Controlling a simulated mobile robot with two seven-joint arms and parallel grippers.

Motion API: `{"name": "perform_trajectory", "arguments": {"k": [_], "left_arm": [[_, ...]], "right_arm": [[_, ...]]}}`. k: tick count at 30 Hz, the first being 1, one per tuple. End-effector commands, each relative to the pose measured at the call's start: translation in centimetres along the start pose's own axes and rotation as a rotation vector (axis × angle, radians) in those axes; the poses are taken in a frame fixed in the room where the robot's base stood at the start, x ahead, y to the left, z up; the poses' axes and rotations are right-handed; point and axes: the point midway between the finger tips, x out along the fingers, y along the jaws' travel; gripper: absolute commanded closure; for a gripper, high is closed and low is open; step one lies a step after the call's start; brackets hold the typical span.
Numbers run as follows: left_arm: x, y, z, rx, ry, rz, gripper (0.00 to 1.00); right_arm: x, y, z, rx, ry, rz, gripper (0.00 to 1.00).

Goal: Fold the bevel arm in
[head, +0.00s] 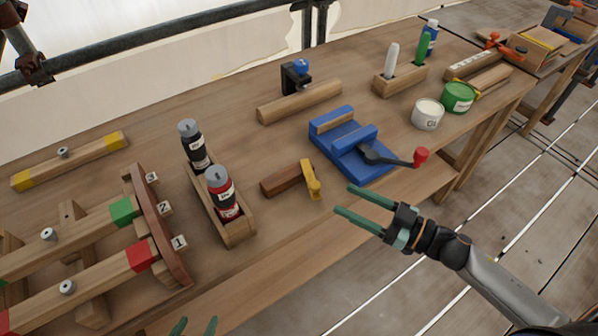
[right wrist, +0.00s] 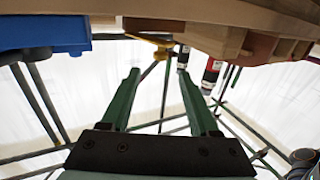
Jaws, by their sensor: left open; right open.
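The bevel lies on the bench in the head view, with a dark wooden stock (head: 282,180) and a yellow bevel arm (head: 312,181). The yellow arm stands out crosswise at the stock's right end, by the bench's front edge. In the right wrist view the yellow arm (right wrist: 150,40) and the brown stock (right wrist: 153,25) show beyond my fingertips. My right gripper (head: 343,199) is open and empty, just right of the bevel arm and apart from it. It also shows open in the right wrist view (right wrist: 158,74). Only the green fingertips of my left gripper (head: 195,326) show, open, at the bottom edge.
A blue vise (head: 350,145) with a red-knobbed handle (head: 420,157) stands right of the bevel. A wooden caddy (head: 238,228) with two bottles stands to its left. A round wooden bar (head: 300,101) lies behind. Bare bench lies between caddy and bevel.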

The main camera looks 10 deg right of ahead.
Motion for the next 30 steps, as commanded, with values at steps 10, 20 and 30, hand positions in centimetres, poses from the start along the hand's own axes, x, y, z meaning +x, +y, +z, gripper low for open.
{"name": "perform_trajectory", "arguments": {"k": [10, 20, 30], "left_arm": [[-0.3, 0.0, -0.3, 0.000, -0.001, 0.000, 0.27], [-0.5, 0.0, -0.5, 0.000, -0.001, 0.000, 0.27], [-0.5, 0.0, -0.5, 0.000, -0.002, 0.000, 0.27]], "right_arm": [[5.6, 0.1, -0.2, -0.001, 0.005, 0.002, 0.39], [10.9, 0.1, -0.1, 0.001, 0.003, 0.003, 0.39], [12.1, 0.0, 0.0, 0.000, 0.000, 0.003, 0.39]]}}
